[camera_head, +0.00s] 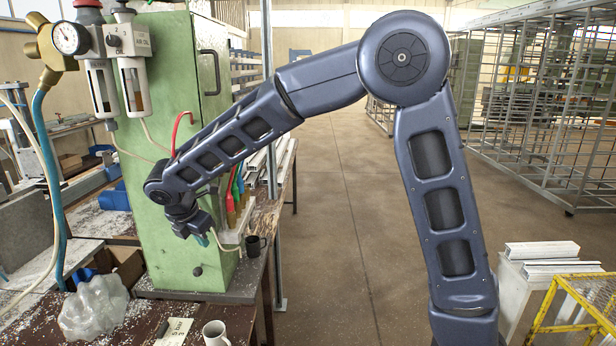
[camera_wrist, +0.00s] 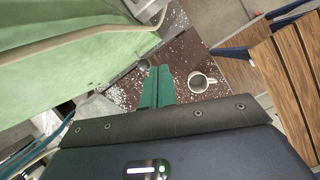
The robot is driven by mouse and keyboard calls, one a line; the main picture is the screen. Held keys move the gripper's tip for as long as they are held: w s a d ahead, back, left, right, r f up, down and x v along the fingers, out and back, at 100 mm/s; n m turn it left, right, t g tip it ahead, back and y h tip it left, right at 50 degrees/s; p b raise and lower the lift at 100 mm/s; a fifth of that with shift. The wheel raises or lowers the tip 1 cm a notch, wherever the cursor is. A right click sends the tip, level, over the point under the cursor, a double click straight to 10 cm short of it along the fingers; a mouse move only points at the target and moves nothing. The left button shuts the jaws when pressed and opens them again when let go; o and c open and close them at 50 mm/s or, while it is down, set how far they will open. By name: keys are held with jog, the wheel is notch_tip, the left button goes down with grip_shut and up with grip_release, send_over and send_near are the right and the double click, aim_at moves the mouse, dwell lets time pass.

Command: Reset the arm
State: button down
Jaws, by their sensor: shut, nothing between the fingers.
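My gripper (camera_head: 203,239) is at the end of my arm, in front of the green cabinet (camera_head: 165,160) and above the brown bench (camera_head: 135,322). It points downward in the head view. In the wrist view its green fingers (camera_wrist: 157,86) are together, with nothing held between them. Beyond the fingertips lies the bench top, strewn with pale chips. A white mug (camera_head: 215,334) stands on the bench below the gripper; a mug also shows right of the fingers in the wrist view (camera_wrist: 199,83). My arm rises from the lower right and bends over at the elbow.
A gauge (camera_head: 68,38) and two filter bowls hang at upper left. A dark mug (camera_head: 254,245) stands beyond the gripper. A crumpled clear bag (camera_head: 94,308) and a label card (camera_head: 174,331) lie on the bench. Open floor (camera_head: 345,220) is in the middle; a yellow-framed cage (camera_head: 575,312) stands at right.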

jog(key=w+d+r+m, duration=0.3)
jog(key=d+m, duration=0.1)
jog(key=d, duration=0.6)
jog(key=w+d+r+m, duration=0.3)
jog(key=w+d+m, duration=0.15)
jog(key=d, duration=0.65)
jog(key=w+d+r+m, duration=0.3)
jog(key=d+r+m, duration=0.15)
jog(key=d, duration=0.55)
jog(key=s+d+m, duration=0.4)
jog(key=d+m, duration=0.2)
jog(key=d, duration=0.3)
jog(key=s+d+f+m, duration=0.1)
jog(key=s+d+m, duration=0.4)
jog(key=d, duration=0.4)
jog(key=s+d+m, duration=0.4)
jog(key=d+m, duration=0.3)
jog(key=d, duration=0.2)
jog(key=shift+s+f+y, duration=0.3)
jog(key=shift+f+y, duration=0.05)
jog(key=shift+y, duration=0.05)
